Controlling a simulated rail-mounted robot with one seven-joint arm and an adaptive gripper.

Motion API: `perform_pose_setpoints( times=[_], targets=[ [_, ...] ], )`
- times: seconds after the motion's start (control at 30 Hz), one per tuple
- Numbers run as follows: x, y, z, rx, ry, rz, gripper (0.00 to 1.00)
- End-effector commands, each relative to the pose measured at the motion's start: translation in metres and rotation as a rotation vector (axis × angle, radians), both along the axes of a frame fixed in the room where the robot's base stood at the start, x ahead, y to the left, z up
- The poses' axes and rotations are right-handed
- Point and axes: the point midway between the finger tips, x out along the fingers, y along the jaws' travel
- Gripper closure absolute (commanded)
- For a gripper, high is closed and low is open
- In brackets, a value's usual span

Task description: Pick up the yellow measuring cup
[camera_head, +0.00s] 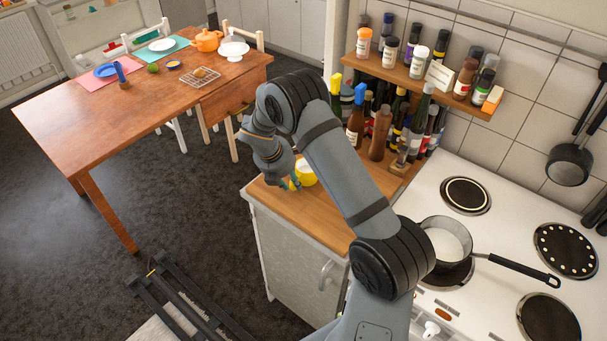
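The yellow measuring cup (306,173) stands on the wooden counter left of the cooker. Its lower left is partly covered by my gripper, and my arm passes just to its right. My gripper (293,184) points down at the cup's left side, close to the counter. It is small and partly hidden by my wrist, so I cannot tell whether the fingers touch the cup or whether they are open or shut.
Several bottles (381,132) stand behind the cup by the wall, under a spice shelf (420,82). A saucepan (447,238) sits on the cooker (489,289) at right. A laid dining table (113,122) stands at the back left.

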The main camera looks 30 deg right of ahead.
Motion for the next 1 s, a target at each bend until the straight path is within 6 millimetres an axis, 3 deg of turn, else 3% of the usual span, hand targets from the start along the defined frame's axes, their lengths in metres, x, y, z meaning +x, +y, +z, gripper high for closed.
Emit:
perform_pose_setpoints(
  times=[0.2,0.63,1.0],
  targets=[
    [0.0001,0.0001,-0.0008,0.0,0.0,0.0,0.74],
    [0.0,0.0004,-0.0006,0.0,0.0,0.0,1.0],
    [0.0004,0.0004,-0.0001,0.0,-0.001,0.0,1.0]
  ],
)
